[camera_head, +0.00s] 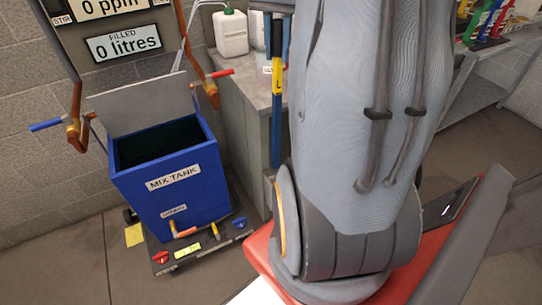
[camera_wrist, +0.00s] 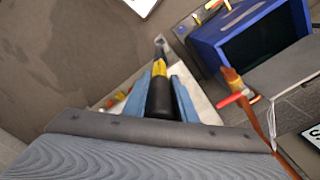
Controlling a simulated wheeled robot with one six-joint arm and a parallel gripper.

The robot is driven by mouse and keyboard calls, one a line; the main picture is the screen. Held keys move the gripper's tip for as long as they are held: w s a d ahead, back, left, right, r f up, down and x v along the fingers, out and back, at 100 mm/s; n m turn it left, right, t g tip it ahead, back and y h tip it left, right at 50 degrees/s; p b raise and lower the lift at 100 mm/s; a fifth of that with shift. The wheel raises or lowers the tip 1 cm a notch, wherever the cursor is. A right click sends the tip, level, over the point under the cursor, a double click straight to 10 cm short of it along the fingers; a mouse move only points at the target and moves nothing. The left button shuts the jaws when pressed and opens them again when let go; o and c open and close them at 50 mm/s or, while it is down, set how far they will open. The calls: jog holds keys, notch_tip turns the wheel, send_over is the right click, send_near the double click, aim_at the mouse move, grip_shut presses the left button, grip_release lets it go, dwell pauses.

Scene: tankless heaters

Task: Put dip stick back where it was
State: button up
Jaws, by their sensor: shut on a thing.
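The dip stick (camera_head: 277,72) shows in the head view with a black grip, a yellow band and a long blue shaft. It hangs roughly upright in front of the grey cabinet, right of the blue mix tank (camera_head: 172,180). My gripper (camera_wrist: 163,90) is shut on its black grip, with the two blue fingers on either side in the wrist view. There the stick's yellow part (camera_wrist: 160,68) points away from the camera, and its far end is small. The tank stands open, its lid raised, at the upper right of the wrist view (camera_wrist: 255,35). My arm hides much of the head view.
A grey cabinet (camera_head: 236,125) with a white jug (camera_head: 230,33) stands behind the stick. An orange lever with a red handle (camera_head: 219,73) juts out between tank and cabinet. The tank's dark base has coloured valves. Colourful bottles (camera_head: 488,20) stand at the far right.

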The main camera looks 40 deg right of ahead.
aim_at(275, 96)
jog(key=f+p, duration=0.1)
jog(key=f, duration=0.7)
jog(key=f+p, duration=0.1)
jog(key=f, duration=0.8)
jog(key=f+p, duration=0.2)
jog(key=f, duration=0.7)
jog(key=shift+w+a+f, duration=0.15)
jog(key=shift+a+f, duration=0.05)
jog(key=shift+a, duration=0.05)
jog(key=shift+f, duration=0.15)
jog(key=o, duration=1)
jog(key=shift+o, duration=0.2)
notch_tip(275, 96, up, 12)
jog(key=b, duration=0.2)
jog(key=shift+r+b, duration=0.2)
jog(key=shift+b, duration=0.1)
jog(key=s+a+r+n, duration=0.1)
jog(key=s+a+n, duration=0.2)
jog(key=a, duration=0.6)
jog(key=s+a+r+n, duration=0.1)
jog(key=s+a+n, duration=0.2)
jog(key=a, duration=0.7)
jog(key=s+a+r+n, duration=0.1)
jog(key=s+a+n, duration=0.2)
jog(key=a+n, duration=0.3)
jog(key=a, duration=0.3)
jog(key=shift+s+a+t, duration=0.15)
jog(key=shift+s+t, duration=0.05)
jog(key=shift+t, duration=0.2)
